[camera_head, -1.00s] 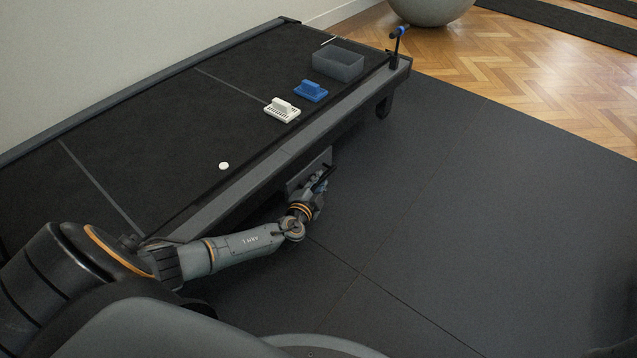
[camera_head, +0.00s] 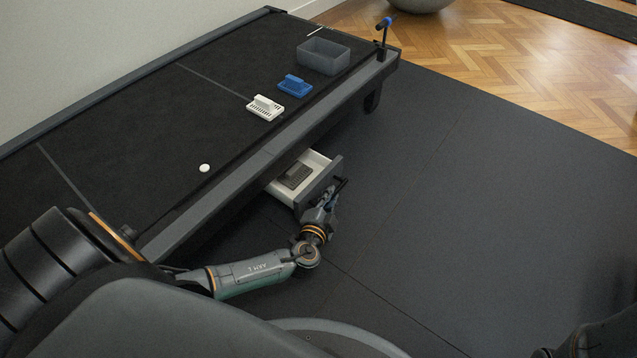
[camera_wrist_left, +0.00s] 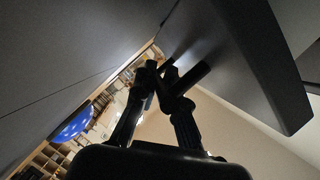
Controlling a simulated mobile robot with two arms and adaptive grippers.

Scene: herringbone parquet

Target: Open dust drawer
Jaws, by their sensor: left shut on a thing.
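The dust drawer (camera_head: 290,178) sticks out from under the front rail of the black table in the head view. Its inside is pale, with a dark grille-like panel (camera_head: 297,176) in it. Its grey front also shows in the wrist view (camera_wrist_left: 250,70). A dark bar handle (camera_wrist_left: 190,77) stands off that front. My left gripper (camera_head: 332,192) is shut on the drawer handle, in front of the drawer; its fingers also show at the bar in the wrist view (camera_wrist_left: 163,82). My right gripper cannot be made out; only a dark part shows at the bottom right.
On the table (camera_head: 130,130) are a white puck (camera_head: 204,168), a white block (camera_head: 265,108), a blue block (camera_head: 295,85) and a grey bin (camera_head: 323,57). A blue-tipped crank (camera_head: 384,30) stands at the far corner. The dark floor mat (camera_head: 450,200) right of the drawer is clear.

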